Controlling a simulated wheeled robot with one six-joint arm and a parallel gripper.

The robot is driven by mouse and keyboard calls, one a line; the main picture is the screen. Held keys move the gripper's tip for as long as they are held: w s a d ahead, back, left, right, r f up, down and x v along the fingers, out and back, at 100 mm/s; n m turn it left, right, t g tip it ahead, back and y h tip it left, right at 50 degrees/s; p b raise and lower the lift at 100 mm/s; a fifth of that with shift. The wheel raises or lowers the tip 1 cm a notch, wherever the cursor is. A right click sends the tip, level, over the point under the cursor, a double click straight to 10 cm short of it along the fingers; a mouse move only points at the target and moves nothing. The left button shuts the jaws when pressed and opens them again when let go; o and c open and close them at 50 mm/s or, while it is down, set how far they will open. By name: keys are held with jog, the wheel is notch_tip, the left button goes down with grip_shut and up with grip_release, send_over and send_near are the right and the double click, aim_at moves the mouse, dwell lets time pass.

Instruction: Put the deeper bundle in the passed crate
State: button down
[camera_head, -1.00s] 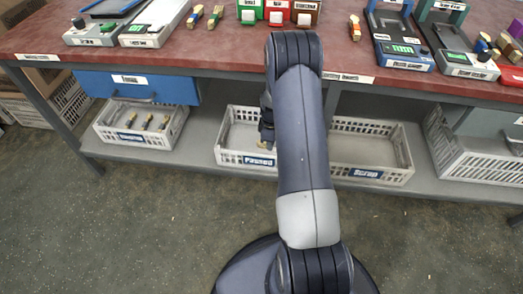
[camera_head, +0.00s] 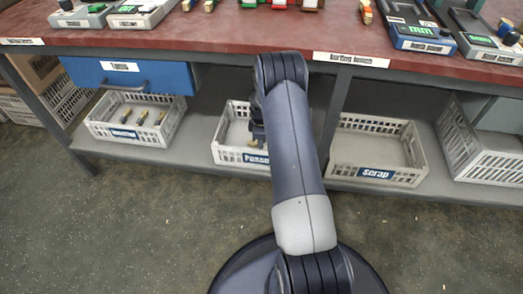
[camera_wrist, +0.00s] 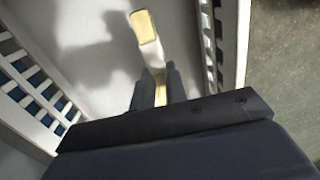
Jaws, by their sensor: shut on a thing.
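My gripper (camera_wrist: 160,85) is shut on a pale wooden bundle (camera_wrist: 145,27) with a light yellow end, inside the crate labelled Passed. The bundle points away from the fingers, over the crate's pale floor; I cannot tell whether it touches the floor. In the head view, the Passed crate (camera_head: 222,140) stands on the lower shelf under the bench, and my gripper (camera_head: 257,138) reaches down into it. My arm hides the crate's right part and the end of its label. Only a small tan bit of the bundle (camera_head: 252,143) shows there.
A crate (camera_head: 95,128) with several wooden pieces stands at the left on the shelf, below a blue drawer (camera_head: 130,78). An empty-looking Scrap crate (camera_head: 400,177) stands at the right. The bench top (camera_head: 200,38) with gauges overhangs the crates. The crate walls (camera_wrist: 235,45) stand close beside my gripper.

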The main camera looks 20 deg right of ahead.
jog(key=shift+f+b, duration=0.8)
jog(key=shift+f, duration=1.45)
jog(key=shift+f, duration=0.25)
jog(key=c, duration=1.4)
grip_release()
jog(key=shift+c, duration=0.2)
jog(key=shift+r, duration=0.1)
notch_tip(320, 180, up, 12)
jog(key=p, duration=0.5)
jog(key=shift+r, duration=0.15)
